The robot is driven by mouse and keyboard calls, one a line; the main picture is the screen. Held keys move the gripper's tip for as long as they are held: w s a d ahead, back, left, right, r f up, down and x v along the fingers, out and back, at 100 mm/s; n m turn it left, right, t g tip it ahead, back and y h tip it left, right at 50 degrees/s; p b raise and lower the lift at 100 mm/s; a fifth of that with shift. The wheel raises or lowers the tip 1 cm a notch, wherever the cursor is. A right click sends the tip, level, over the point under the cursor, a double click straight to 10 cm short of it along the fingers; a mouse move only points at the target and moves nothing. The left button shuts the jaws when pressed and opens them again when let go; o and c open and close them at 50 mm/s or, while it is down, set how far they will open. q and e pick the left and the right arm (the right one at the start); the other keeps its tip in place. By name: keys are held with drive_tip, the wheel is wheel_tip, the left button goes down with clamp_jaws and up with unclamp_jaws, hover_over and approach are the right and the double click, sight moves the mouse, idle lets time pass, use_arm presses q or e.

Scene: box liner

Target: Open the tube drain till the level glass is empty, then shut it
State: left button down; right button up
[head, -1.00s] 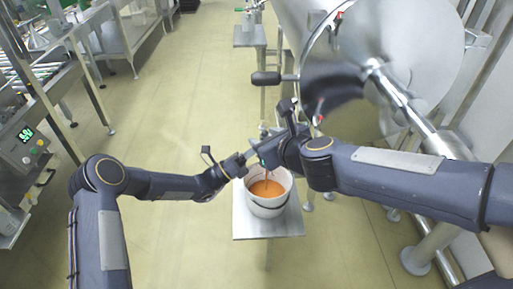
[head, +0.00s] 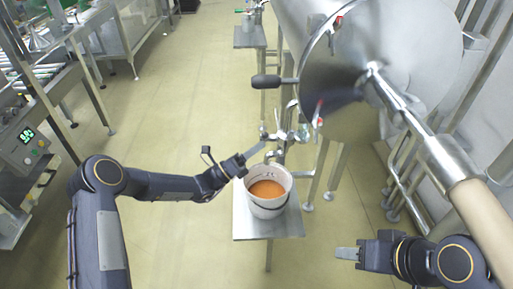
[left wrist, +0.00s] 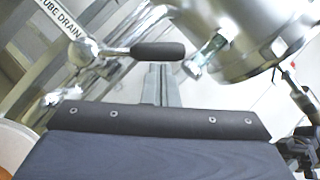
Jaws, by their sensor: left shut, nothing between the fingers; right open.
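The drain pipework (head: 285,136) with bright metal fittings stands above a white bucket (head: 268,211) holding orange-brown liquid (head: 267,188). My left gripper (head: 260,147) is shut and empty, its tips just left of the fittings. In the left wrist view a "TUBE DRAIN" label (left wrist: 62,20) sits beside a metal valve whose lever has a black grip (left wrist: 158,51). A short greenish glass piece (left wrist: 206,49) is right of the grip; I cannot tell if it is the level glass or its level. My right gripper (head: 347,254) is open and empty at the lower right, away from the pipework.
The bucket stands on a small metal stand (head: 290,226). The large steel drum (head: 400,60) and a thick pipe (head: 420,135) fill the right. A black-knobbed lever (head: 266,81) sticks out left of the drum. The floor at left centre is clear.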

use_arm(q)
drive_tip(key=shift+w+r+n+t+y+p, duration=0.15)
drive_tip(key=shift+r+n+y+p, duration=0.15)
drive_tip(key=shift+r+n+p, duration=0.25)
drive_tip(key=shift+w+r+n+t+y+p, duration=0.15)
drive_tip(key=shift+r+n+y+p, duration=0.15)
drive_tip(key=shift+n+p, duration=0.35)
drive_tip(key=shift+w+r+n+t+y+p, duration=0.1)
drive_tip(key=shift+w+r+n+y+p, duration=0.45)
drive_tip(key=shift+n+p, duration=0.5)
drive_tip(key=shift+w+r+n+t+y+p, duration=0.1)
drive_tip(key=shift+w+r+n+y+p, duration=0.45)
drive_tip(key=shift+n+p, duration=0.5)
drive_tip(key=shift+w+r+n+t+y+p, duration=0.1)
drive_tip(key=shift+w+r+n+y+p, duration=0.3)
drive_tip(key=shift+w+n+y+p, duration=0.55)
drive_tip(key=shift+s+h, duration=0.2)
drive_tip(key=shift+h, duration=0.15)
drive_tip(key=shift+m, duration=0.25)
